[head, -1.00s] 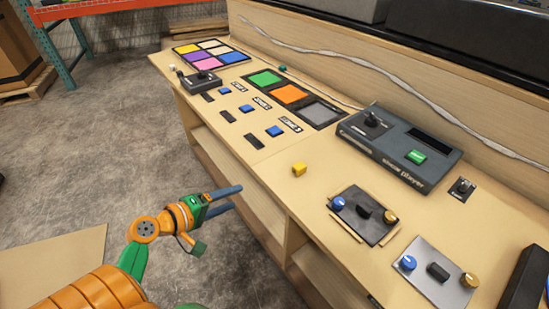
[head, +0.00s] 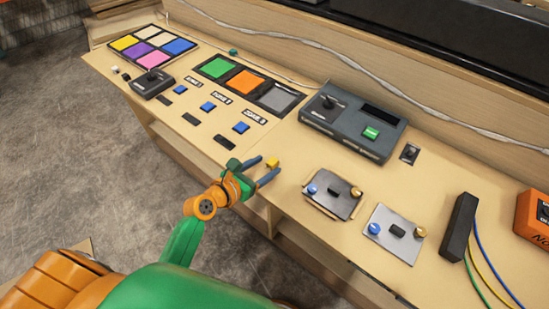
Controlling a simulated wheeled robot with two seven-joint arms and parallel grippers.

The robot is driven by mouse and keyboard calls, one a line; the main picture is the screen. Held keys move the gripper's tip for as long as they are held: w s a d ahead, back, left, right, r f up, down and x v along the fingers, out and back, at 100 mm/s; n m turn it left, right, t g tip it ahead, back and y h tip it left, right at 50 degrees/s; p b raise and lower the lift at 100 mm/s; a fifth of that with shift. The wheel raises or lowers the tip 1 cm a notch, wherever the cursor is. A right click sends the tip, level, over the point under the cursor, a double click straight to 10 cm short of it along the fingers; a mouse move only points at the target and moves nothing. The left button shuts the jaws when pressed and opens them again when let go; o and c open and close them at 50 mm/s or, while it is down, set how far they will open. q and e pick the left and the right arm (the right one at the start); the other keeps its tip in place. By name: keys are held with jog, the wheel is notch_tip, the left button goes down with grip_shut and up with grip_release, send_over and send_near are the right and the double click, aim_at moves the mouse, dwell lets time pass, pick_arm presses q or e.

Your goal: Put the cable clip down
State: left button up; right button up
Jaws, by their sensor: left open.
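A small yellow block (head: 272,162), which I take to be the cable clip, sits on the wooden console top (head: 290,140) near its front edge. My left gripper (head: 271,166) reaches in from the lower left over that edge. Its two blue fingers are open, one on each side of the yellow block at their tips. I cannot tell whether either finger touches it. My right gripper is not in view.
A dark player box (head: 352,122) stands behind and to the right. Two knob plates (head: 333,193) (head: 395,233) lie to the right, then a black block (head: 459,226) with cables. Blue and black buttons (head: 240,127) and coloured panels (head: 152,46) lie to the left.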

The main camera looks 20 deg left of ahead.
aim_at(272, 163)
pick_arm(q)
jog(key=shift+x, duration=1.35)
jog(key=shift+c, duration=0.2)
jog(key=shift+s, duration=0.1)
grip_shut()
